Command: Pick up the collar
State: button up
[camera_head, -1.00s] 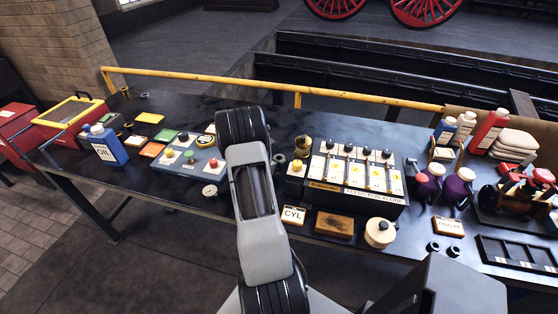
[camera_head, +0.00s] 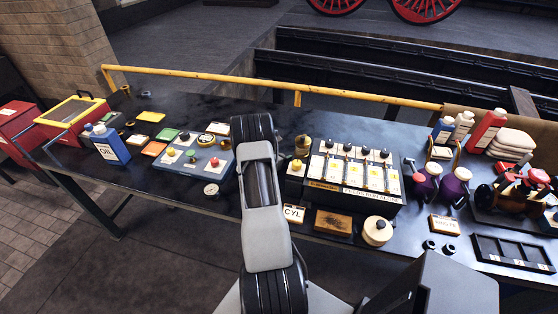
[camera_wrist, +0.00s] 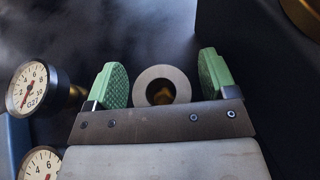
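A grey metal ring with a round hole, which looks like the collar (camera_wrist: 145,88), shows in the wrist view just beyond my gripper's mounting plate. My gripper (camera_wrist: 163,84) is open, with one green pad on each side of the ring. Narrow gaps show between the ring and both pads. The lower edge of the ring is hidden by the plate. In the head view my arm reaches over the middle of the bench, and its links hide the gripper and the ring.
Two gauges (camera_wrist: 35,88) stand left of the gripper in the wrist view, with a dark wall (camera_wrist: 235,60) close on the right. In the head view a lever box (camera_head: 352,180) stands right of my arm and a button panel (camera_head: 192,158) left. A yellow rail (camera_head: 200,78) runs behind.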

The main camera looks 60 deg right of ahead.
jog(key=c, duration=1)
jog(key=shift+c, duration=0.6)
jog(key=shift+r, duration=0.15)
